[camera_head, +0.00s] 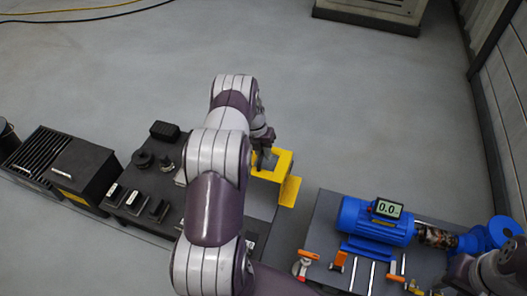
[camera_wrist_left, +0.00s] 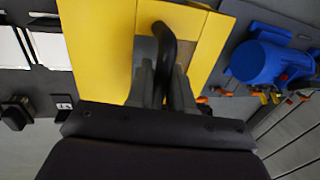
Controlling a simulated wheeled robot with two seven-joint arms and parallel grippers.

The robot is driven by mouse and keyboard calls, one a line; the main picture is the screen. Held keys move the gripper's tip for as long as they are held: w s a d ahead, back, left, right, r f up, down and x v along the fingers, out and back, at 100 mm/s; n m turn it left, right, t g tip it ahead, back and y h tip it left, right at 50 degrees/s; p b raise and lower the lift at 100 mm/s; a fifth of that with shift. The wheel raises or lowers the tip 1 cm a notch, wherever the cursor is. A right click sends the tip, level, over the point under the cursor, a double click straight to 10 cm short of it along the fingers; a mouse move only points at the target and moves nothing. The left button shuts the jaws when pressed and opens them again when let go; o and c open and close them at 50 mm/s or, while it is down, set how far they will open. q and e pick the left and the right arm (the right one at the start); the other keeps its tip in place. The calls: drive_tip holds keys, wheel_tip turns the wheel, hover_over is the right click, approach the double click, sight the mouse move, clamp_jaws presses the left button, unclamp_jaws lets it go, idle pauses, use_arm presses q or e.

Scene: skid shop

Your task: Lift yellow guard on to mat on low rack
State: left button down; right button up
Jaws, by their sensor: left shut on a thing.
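The yellow guard (camera_head: 289,188) is beside the forearm of my left arm in the head view, over the grey area between the two dark benches. In the left wrist view the yellow guard (camera_wrist_left: 95,45) fills the upper middle. A black curved handle (camera_wrist_left: 168,38) on it runs between the fingers. My left gripper (camera_head: 265,155) is shut on the guard's handle, and it also shows in the left wrist view (camera_wrist_left: 166,85). I cannot clearly make out the mat or low rack; my left arm hides part of that area. The fingers of my right gripper cannot be made out at the lower right.
A blue motor (camera_head: 375,222) with a display (camera_head: 387,208) stands on the right bench, with orange clamps (camera_head: 308,255) near it. Black parts (camera_head: 143,159) sit on the left bench. A black slatted box (camera_head: 40,155) is at far left.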

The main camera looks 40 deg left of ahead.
use_arm(q)
drive_tip(key=shift+f, duration=0.1)
idle(0.4)
drive_tip(key=shift+f, duration=0.35)
drive_tip(key=shift+c, duration=2.3)
unclamp_jaws()
drive_tip(key=p+v, duration=0.2)
drive_tip(key=d+p+v, duration=0.1)
drive_tip(key=p+v, duration=0.1)
drive_tip(key=v, duration=0.1)
drive_tip(key=p+v, duration=0.3)
drive_tip(key=shift+w+d+r, duration=0.25)
drive_tip(key=shift+w, duration=0.05)
drive_tip(key=shift+f, duration=0.15)
